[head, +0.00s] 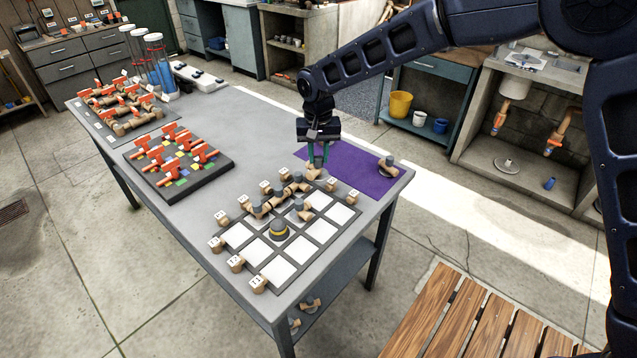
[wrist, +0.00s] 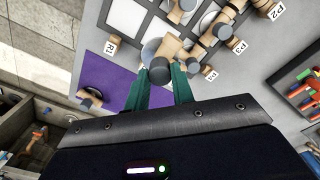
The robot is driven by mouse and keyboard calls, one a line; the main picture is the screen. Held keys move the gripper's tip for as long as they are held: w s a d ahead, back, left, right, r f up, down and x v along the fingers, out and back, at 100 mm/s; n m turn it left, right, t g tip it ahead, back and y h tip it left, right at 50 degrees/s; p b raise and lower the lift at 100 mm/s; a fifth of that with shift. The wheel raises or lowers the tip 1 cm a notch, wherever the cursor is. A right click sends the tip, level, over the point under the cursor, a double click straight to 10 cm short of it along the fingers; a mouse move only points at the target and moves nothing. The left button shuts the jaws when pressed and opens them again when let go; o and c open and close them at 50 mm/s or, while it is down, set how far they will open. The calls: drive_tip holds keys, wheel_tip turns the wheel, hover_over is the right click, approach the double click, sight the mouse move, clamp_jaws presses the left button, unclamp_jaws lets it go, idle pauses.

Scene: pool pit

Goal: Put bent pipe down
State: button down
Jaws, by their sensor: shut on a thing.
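My gripper (head: 318,164) is above the back corner of the grid board, beside the purple mat (head: 348,165). It is shut on a bent pipe (head: 313,172), tan with a dark grey end. In the wrist view the pipe (wrist: 171,47) shows between the green fingers (wrist: 161,88); its grey end faces the camera. I cannot tell whether it touches the board. Another pipe piece (head: 388,167) with a grey cap sits at the mat's right end; it also shows in the wrist view (wrist: 90,98).
The middle of the mat looks bare. A wooden bench (head: 470,325) stands in front.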

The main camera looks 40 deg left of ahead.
wheel_tip(320, 180, down, 10)
drive_tip(key=shift+f, duration=0.15)
idle(0.4)
drive_tip(key=shift+f, duration=0.1)
drive_tip(key=c, duration=1.2)
unclamp_jaws()
wheel_tip(320, 180, up, 12)
drive_tip(key=shift+r, duration=0.1)
